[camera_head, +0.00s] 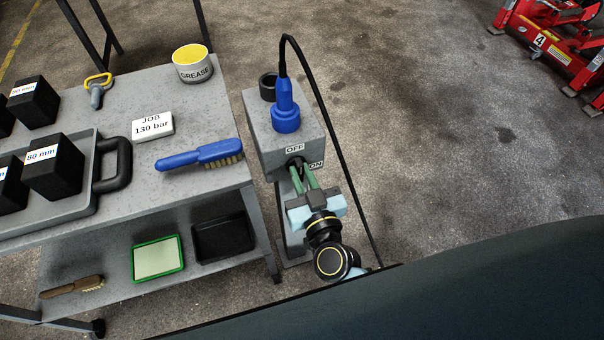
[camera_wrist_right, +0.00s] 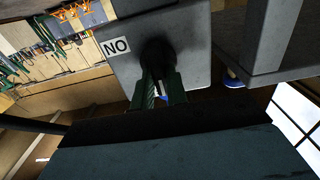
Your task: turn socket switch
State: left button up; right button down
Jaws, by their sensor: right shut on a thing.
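The grey socket box (camera_head: 262,130) stands on a post to the right of the bench, with a blue plug (camera_head: 286,112) and black cable on top. Its front carries an OFF label (camera_head: 294,149) and an ON label (camera_head: 316,165). The dark switch knob (camera_head: 295,162) sits beside these labels. My right gripper (camera_head: 301,172) has its green fingers shut on the knob. In the right wrist view the fingers (camera_wrist_right: 160,92) close around the dark knob (camera_wrist_right: 157,55), and the ON label (camera_wrist_right: 116,46) appears upside down. The knob's exact angle is mostly hidden by the fingers. My left gripper is out of view.
The grey bench (camera_head: 215,110) on the left holds a blue brush (camera_head: 200,155), a grease tin (camera_head: 192,64), a job card (camera_head: 152,126) and black blocks. The black cable (camera_head: 335,140) hangs down right of the box. A red jack (camera_head: 550,45) stands far right; floor between is clear.

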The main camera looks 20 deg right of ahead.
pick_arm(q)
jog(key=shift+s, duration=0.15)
pick_arm(e)
jog(key=m+p, duration=0.1)
jog(key=m, duration=0.1)
jog(key=m+p, duration=0.1)
jog(key=m, duration=0.1)
jog(key=shift+d+m, duration=0.2)
jog(key=shift+m, duration=0.1)
jog(key=m, duration=0.3)
jog(key=shift+d+m+p, duration=0.1)
jog(key=shift+m+p, duration=0.2)
jog(key=shift+p, duration=0.05)
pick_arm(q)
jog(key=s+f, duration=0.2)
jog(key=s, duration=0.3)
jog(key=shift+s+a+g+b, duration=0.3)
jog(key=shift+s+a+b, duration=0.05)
pick_arm(e)
jog(key=m, duration=0.9)
jog(key=shift+d+f, duration=0.15)
jog(key=shift+f, duration=0.25)
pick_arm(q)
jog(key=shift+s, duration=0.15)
pick_arm(e)
jog(key=shift+m, duration=0.4)
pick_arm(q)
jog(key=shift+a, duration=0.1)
